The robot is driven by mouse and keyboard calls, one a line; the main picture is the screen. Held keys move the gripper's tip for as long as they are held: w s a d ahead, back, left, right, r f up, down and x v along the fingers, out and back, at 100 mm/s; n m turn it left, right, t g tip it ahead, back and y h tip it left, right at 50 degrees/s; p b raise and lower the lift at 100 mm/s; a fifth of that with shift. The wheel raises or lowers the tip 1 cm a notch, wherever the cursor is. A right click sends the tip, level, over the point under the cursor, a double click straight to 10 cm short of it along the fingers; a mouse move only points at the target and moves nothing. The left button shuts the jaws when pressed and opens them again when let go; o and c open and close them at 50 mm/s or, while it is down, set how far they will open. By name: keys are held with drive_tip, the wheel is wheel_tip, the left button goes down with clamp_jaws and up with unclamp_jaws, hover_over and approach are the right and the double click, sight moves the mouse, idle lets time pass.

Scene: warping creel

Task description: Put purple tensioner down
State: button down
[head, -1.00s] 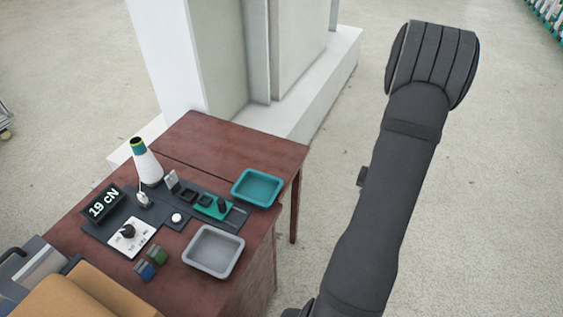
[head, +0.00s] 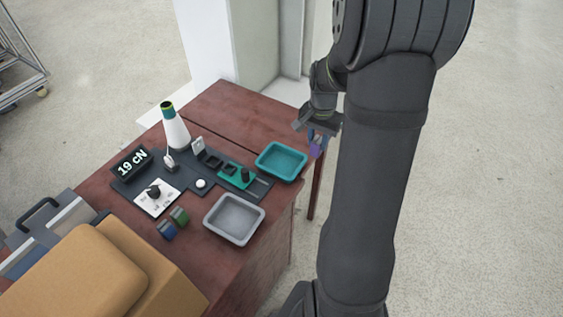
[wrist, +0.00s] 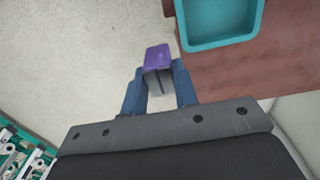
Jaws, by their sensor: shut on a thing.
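The purple tensioner (wrist: 158,58) is held between the two blue fingers of my gripper (wrist: 159,82) in the wrist view. My gripper is shut on it. In the head view the purple tensioner (head: 316,150) shows small below my gripper (head: 316,139), just right of the teal tray. It appears to be past the table's right edge, with floor behind it in the wrist view. The teal tray (head: 260,165) looks empty and also shows at the top of the wrist view (wrist: 221,43). The grey tray (head: 209,230) is empty too.
On the brown table (head: 222,106) stand a white yarn cone (head: 175,132), a display reading 19 cN (head: 131,163), and a dark board with a knob panel (head: 157,198). Blue (head: 166,230) and green (head: 180,216) blocks lie left of the grey tray. A tan box (head: 90,270) is at front left.

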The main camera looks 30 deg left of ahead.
drive_tip(key=shift+s+a+f, duration=0.35)
drive_tip(key=shift+a+f, duration=1.45)
drive_tip(key=shift+s+a+f, duration=0.35)
drive_tip(key=shift+a+f, duration=1.4)
drive_tip(key=shift+a, duration=0.1)
drive_tip(key=shift+s+a+f, duration=0.35)
drive_tip(key=shift+a+f, duration=1.45)
drive_tip(key=shift+f, duration=0.15)
drive_tip(key=c, duration=1.1)
unclamp_jaws()
wheel_tip(320, 180, up, 12)
drive_tip(key=shift+r, duration=0.2)
drive_tip(key=shift+f, duration=0.15)
drive_tip(key=shift+f, duration=4.45)
